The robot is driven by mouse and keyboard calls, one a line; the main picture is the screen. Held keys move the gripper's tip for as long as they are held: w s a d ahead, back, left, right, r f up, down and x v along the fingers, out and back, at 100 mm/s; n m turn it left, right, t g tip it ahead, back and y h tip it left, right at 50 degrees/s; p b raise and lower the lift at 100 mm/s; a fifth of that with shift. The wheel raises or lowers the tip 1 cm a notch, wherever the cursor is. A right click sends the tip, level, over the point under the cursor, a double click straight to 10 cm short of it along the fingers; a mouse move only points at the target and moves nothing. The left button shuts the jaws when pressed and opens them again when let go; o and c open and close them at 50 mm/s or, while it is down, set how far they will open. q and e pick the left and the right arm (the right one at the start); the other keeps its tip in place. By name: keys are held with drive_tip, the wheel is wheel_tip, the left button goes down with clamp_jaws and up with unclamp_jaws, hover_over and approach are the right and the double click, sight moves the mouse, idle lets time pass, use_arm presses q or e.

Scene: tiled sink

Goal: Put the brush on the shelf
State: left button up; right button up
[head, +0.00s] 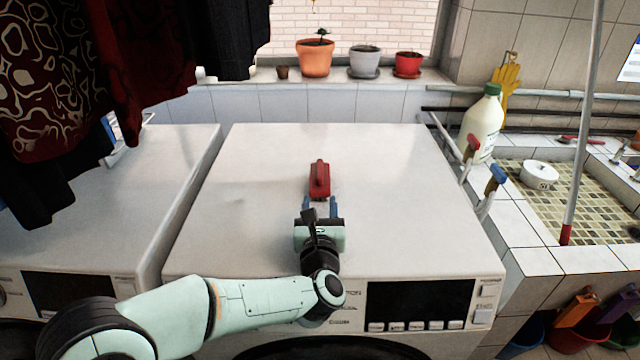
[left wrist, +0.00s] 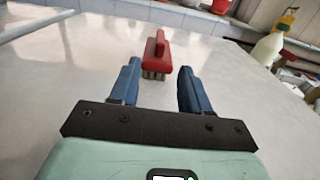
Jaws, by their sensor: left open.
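A red brush (head: 319,181) with a raised handle lies on top of the white washing machine (head: 250,190), near its middle. It also shows in the left wrist view (left wrist: 157,56), with pale bristles under its red body. My left gripper (head: 320,207) is open and empty, low over the machine top on the near side of the brush. In the left wrist view its two blue fingers (left wrist: 158,82) point at the brush, which lies just beyond the fingertips and apart from them. My right gripper is out of view. I cannot tell which surface is the shelf.
Potted plants (head: 315,58) stand on the window ledge behind the machine. Dark clothes (head: 130,50) hang at the upper left. At right are a white bottle (head: 484,122), a tiled sink (head: 570,190) and an upright pole (head: 582,130). The machine top around the brush is clear.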

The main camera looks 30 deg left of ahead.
sight(320, 171)
use_arm(q)
drive_tip(key=p+x, duration=0.2)
drive_tip(key=x, duration=1)
drive_tip(key=shift+w, duration=0.1)
drive_tip(key=shift+d, duration=0.1)
clamp_jaws()
